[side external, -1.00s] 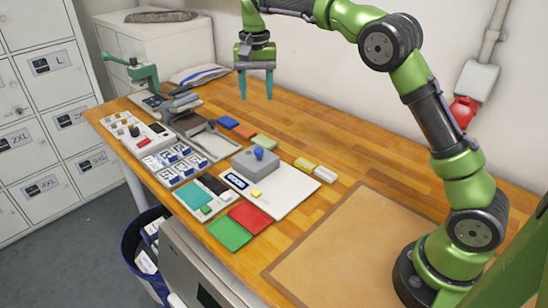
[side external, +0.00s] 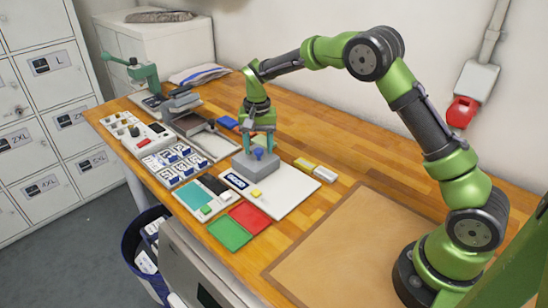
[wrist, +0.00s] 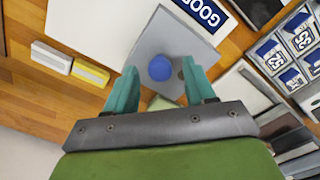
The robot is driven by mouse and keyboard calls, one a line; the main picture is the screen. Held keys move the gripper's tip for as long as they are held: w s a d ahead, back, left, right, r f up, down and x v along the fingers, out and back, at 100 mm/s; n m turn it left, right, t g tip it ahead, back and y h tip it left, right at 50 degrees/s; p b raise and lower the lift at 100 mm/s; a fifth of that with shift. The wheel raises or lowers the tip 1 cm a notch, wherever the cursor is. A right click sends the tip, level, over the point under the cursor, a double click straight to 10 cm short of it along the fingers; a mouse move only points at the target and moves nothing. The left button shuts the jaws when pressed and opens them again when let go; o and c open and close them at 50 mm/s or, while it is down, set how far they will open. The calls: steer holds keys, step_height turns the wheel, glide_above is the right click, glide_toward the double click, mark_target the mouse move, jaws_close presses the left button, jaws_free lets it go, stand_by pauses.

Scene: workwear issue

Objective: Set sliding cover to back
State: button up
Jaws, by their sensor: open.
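A grey box (side external: 257,165) with a round blue knob (side external: 258,153) on top stands at the back of a white board; I take it to be the part with the sliding cover, though no cover edge is clear. My gripper (side external: 259,148) points down over the box, its teal fingers on either side of the knob. In the wrist view the knob (wrist: 160,68) lies between the open fingertips (wrist: 160,72), with a gap on both sides. A small dark spot shows on the grey top beside it. Fingertip height relative to the knob is hard to tell.
The white board (side external: 287,196) carries a dark label and a small yellow block. Yellow and white blocks (side external: 315,169) lie to the right, red (side external: 250,216) and green (side external: 230,233) mats in front. Labelled tiles (side external: 173,165) and a metal tray stand left. The tan mat (side external: 345,240) is clear.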

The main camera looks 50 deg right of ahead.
steer(key=shift+f, duration=0.2)
jaws_close()
stand_by(0.3)
steer(key=s, duration=1.2)
steer(key=shift+r, duration=0.1)
jaws_free()
